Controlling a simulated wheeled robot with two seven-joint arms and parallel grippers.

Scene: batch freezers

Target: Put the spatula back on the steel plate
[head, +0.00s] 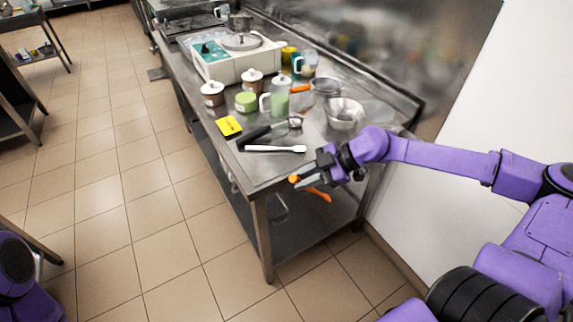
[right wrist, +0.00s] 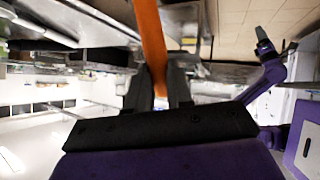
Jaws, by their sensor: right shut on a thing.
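My right gripper (head: 311,176) is shut on an orange spatula (right wrist: 150,35) and holds it at the front right corner of the steel table. In the head view, the gripper hides most of the spatula; orange parts show on both sides of the fingers. In the right wrist view, the orange strip runs up from between the two dark fingers (right wrist: 160,92). The steel surface (head: 262,172) of the table is bare near its front corner. I cannot make out a separate steel plate.
A white spatula-like tool (head: 275,149) and a black-handled tool (head: 262,131) lie near the front. A yellow item (head: 229,126), a green-filled jug (head: 280,97), a metal bowl (head: 344,113) and a white machine (head: 240,60) stand farther back. A white wall is at the right.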

